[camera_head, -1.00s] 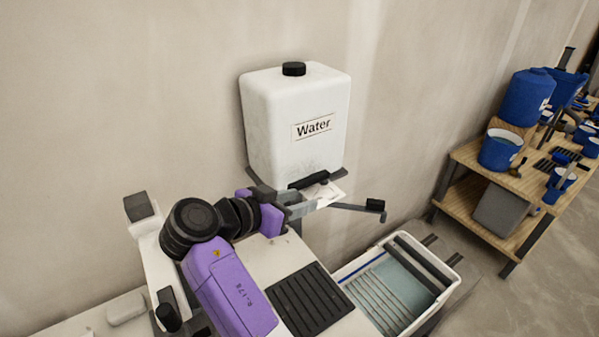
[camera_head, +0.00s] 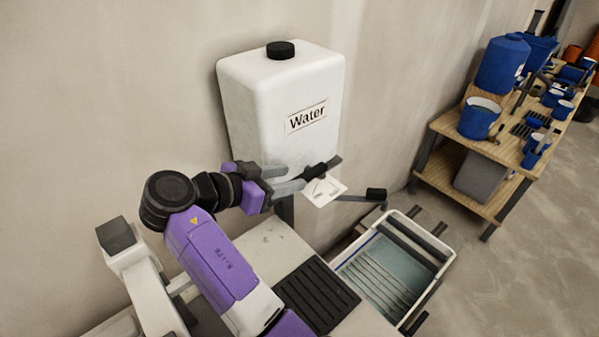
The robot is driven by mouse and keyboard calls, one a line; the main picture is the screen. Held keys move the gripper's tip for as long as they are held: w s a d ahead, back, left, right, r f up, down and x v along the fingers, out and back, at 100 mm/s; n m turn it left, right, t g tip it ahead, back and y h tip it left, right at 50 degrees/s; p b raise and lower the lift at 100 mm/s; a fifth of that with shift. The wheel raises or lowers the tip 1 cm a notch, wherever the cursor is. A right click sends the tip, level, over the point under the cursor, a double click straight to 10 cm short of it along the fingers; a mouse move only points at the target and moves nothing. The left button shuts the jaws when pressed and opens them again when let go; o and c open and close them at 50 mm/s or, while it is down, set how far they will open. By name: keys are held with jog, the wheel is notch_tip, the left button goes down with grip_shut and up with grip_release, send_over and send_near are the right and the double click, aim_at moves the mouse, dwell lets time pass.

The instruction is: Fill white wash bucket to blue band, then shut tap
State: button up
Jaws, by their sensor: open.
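A white tank (camera_head: 275,110) labelled "Water" with a black cap is against the wall. At its lower front is a black tap handle (camera_head: 322,168) above a small white plate (camera_head: 323,191). The white wash bucket (camera_head: 448,268), a rectangular tub, stands on the floor below and right. The tap outlet is not clearly visible.
A grey bar with a black end (camera_head: 376,194) sticks out right of the tap, above the bucket's back edge. A wooden shelf table (camera_head: 448,128) with blue buckets and tools stands at the right. The floor between it and the bucket is clear.

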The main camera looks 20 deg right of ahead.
aim_at(306, 174)
jog(key=shift+x, duration=2.45)
grip_shut()
